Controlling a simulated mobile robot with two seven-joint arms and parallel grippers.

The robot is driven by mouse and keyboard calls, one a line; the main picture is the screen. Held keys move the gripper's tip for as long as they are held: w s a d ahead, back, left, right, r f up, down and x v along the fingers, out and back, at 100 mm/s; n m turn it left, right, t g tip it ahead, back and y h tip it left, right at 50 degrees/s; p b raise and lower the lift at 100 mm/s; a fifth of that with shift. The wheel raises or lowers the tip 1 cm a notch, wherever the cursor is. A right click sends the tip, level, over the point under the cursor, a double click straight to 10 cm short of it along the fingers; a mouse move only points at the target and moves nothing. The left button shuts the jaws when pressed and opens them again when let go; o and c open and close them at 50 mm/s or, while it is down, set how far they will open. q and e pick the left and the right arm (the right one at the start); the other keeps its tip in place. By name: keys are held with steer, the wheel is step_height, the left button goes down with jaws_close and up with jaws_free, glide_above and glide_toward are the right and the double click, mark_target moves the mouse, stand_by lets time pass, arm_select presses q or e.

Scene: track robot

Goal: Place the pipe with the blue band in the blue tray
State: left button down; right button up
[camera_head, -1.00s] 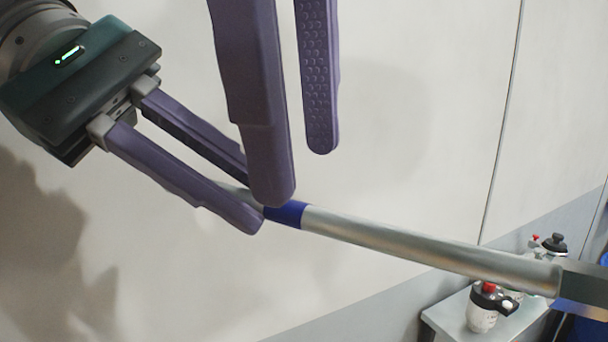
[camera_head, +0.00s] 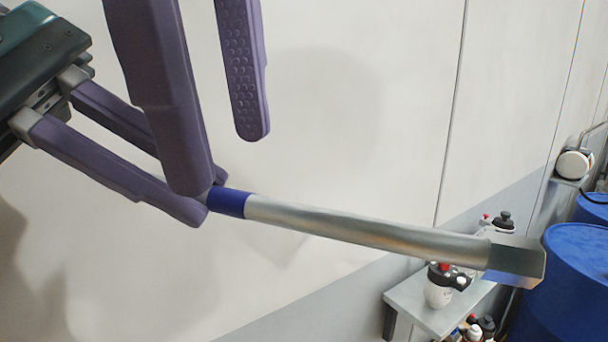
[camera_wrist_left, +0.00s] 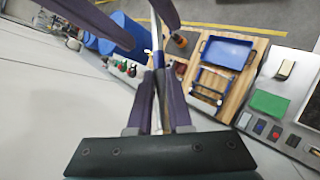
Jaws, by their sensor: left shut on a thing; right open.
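The pipe (camera_head: 360,228) is a long silver tube with a blue band (camera_head: 229,202) and a squared metal end (camera_head: 515,261). My left gripper (camera_head: 208,200) is shut on the pipe just beside the blue band and holds it in the air, sloping slightly down to the right. My right gripper (camera_head: 222,162) is open above it; one finger overlaps the left fingertips in the picture, and contact cannot be told. In the left wrist view the pipe (camera_wrist_left: 157,38) points away between the fingers. The blue tray (camera_wrist_left: 227,52) lies on a wooden surface, right of the pipe.
A shelf (camera_head: 425,312) with bottles (camera_head: 438,290) stands at lower right, behind the pipe's end. Blue barrels (camera_head: 570,285) stand at the right edge. In the wrist view, a blue-handled frame (camera_wrist_left: 210,85) and a green tray (camera_wrist_left: 269,104) lie near the blue tray.

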mark_target(251, 197)
steer(key=f, duration=0.1)
steer(key=w+f, duration=0.1)
steer(key=f, duration=0.1)
steer(key=shift+w+d+f, duration=0.25)
steer(key=shift+d+f, duration=0.05)
steer(key=shift+f, duration=0.1)
arm_select(q)
steer(key=v, duration=0.7)
steer(key=shift+d, duration=0.15)
